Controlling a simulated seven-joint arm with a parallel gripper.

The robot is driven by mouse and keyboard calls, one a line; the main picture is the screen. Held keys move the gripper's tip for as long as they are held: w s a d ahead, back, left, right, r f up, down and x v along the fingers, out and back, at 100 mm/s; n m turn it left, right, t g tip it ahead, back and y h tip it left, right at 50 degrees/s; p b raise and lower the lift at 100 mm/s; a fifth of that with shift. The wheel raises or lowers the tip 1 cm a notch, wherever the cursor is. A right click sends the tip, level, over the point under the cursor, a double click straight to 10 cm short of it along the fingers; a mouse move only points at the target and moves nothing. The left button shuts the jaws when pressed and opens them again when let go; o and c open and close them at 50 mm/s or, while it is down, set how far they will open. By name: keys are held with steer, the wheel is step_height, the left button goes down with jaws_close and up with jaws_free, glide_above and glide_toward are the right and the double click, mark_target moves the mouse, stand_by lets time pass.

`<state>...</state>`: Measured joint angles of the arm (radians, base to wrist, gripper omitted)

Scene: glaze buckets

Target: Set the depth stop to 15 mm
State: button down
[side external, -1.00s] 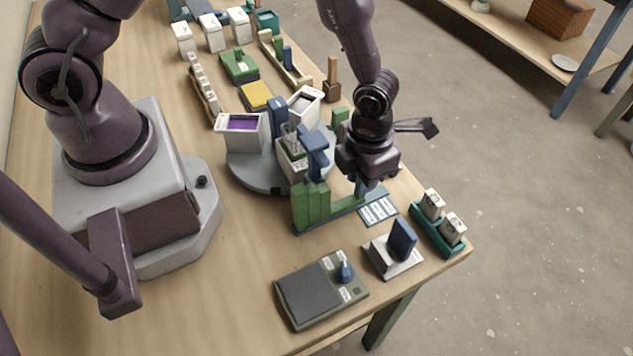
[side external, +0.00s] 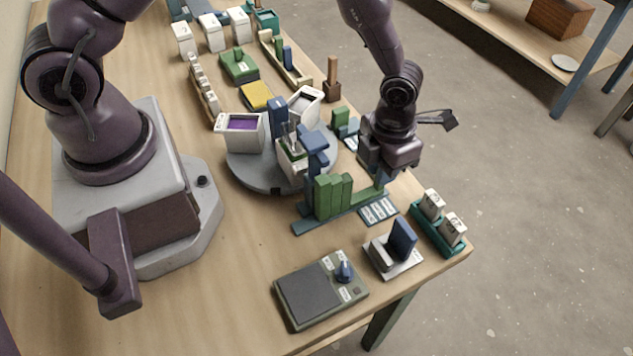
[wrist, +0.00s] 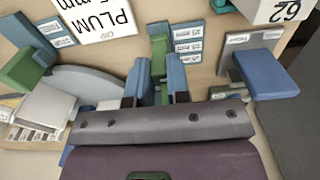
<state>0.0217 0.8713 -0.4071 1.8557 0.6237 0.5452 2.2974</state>
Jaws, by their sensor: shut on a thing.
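The depth stop is a blue rail (side external: 302,228) with a green stepped slider (side external: 332,197) on it, beside the turntable. A green bar runs right from the slider's blocks. A blue plate with three white mm labels (side external: 379,209) lies along the rail's right end; it also shows in the wrist view (wrist: 190,47). My gripper (side external: 382,180) is low over that end. In the wrist view its fingers (wrist: 155,92) are closed about the slider's green end (wrist: 158,52). Which label the slider lines up with cannot be told; the fingers hide part of the contact.
The grey turntable (side external: 250,176) with white buckets stands just left of the stop. A blue-handled stand (side external: 400,240), a teal tray (side external: 447,247) with white blocks and a dark panel with a knob (side external: 318,289) are near the front. A PLUM card (wrist: 95,18) shows in the wrist view.

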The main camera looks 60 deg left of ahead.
steer(key=c, duration=1.2)
jaws_free()
steer(key=shift+o, duration=0.2)
steer(key=shift+r, duration=0.15)
steer(key=shift+r, duration=3.4)
